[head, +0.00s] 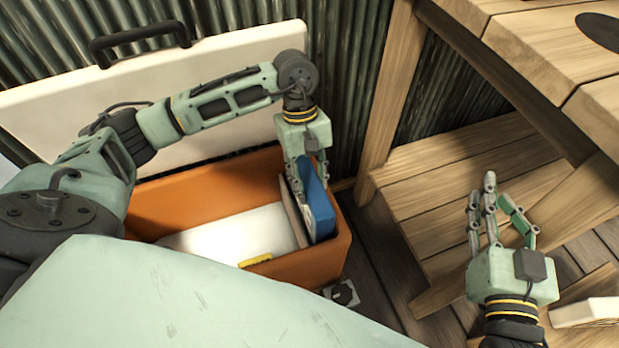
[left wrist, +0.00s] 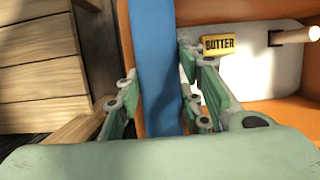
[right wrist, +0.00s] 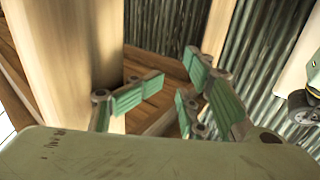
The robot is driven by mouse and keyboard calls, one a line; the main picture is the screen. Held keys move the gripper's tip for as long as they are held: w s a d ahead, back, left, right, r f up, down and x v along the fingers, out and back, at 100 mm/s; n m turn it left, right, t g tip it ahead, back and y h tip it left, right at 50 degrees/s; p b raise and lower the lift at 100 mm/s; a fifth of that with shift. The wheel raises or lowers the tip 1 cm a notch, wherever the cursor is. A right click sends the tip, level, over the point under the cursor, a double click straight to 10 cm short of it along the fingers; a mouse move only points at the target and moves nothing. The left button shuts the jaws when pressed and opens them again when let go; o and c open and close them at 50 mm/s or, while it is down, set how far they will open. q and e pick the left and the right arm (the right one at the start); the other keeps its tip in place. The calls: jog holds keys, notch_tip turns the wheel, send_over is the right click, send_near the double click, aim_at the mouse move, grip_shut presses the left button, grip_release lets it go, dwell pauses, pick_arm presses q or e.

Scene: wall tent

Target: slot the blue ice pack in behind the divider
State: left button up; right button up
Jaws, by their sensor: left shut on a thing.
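The blue ice pack (head: 319,208) stands on edge at the right end of the orange cooler (head: 170,200), between the thin pale-brown divider (head: 292,222) and the right end wall. Its top is at about rim height or above; its lower edge is hidden. My left gripper (head: 306,178) is over this end, shut on the pack. In the left wrist view the pack (left wrist: 155,60) runs between the fingers (left wrist: 155,92). My right gripper (head: 495,195) is open and empty, over the wooden planks at right; its spread fingers (right wrist: 172,85) show in the right wrist view.
A yellow butter box (head: 255,260) lies in the cooler's larger compartment, on a white surface. The white lid (head: 60,110) with a black handle (head: 140,40) stands open behind. A wooden post (head: 385,100) and a wooden table (head: 545,60) stand to the right.

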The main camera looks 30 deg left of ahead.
notch_tip(320, 180, up, 10)
jog(key=s+t+y+b, duration=0.1)
jog(key=t+b, duration=0.1)
jog(key=t, duration=0.3)
jog(key=shift+s+a+t+y, duration=0.2)
jog(key=shift+s+t+y, duration=0.1)
jog(key=shift+y, duration=0.1)
dwell(2.0)
jog(key=shift+s+r, duration=0.1)
dwell(0.6)
